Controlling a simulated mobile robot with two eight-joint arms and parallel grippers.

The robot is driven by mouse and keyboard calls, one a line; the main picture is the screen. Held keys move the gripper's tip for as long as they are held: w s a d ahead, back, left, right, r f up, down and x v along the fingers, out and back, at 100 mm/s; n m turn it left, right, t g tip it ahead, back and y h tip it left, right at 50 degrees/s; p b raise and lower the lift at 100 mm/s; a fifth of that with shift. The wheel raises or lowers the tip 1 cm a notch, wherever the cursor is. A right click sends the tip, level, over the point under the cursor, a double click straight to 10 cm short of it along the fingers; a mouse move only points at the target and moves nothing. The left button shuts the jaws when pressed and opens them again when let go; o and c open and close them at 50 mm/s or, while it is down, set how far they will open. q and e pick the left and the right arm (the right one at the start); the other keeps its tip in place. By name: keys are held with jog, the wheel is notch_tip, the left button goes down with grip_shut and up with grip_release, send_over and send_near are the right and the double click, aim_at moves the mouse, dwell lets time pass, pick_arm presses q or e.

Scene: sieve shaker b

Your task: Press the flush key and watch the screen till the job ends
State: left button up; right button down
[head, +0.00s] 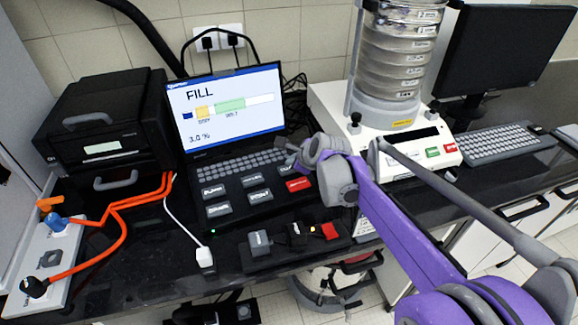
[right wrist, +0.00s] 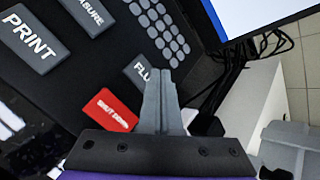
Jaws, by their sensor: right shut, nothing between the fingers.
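The laptop-like controller (head: 232,170) stands on the black bench with its screen (head: 225,105) lit. The screen reads FILL and 3.0 %, above which is a bar with yellow and green parts. In the right wrist view the grey flush key (right wrist: 136,72) shows only the letters "FLU"; the rest is hidden behind my right gripper (right wrist: 160,74). My right gripper, also in the head view (head: 290,150), is shut and empty, with its fingertips over or beside that key. I cannot tell whether they touch it. My left gripper is out of view.
A red SHUT DOWN key (right wrist: 110,110) lies close beside the flush key, and a PRINT key (right wrist: 34,40) is farther off. A sieve shaker (head: 385,115) stands right of the controller, a black printer-like box (head: 105,125) left. Orange cables (head: 130,205) cross the bench.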

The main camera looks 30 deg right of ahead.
jog(key=shift+r, duration=0.25)
notch_tip(320, 180, up, 5)
jog(key=p, duration=0.3)
jog(key=shift+p, duration=0.3)
jog(key=shift+f, duration=0.15)
jog(key=shift+s, duration=0.15)
dwell(0.5)
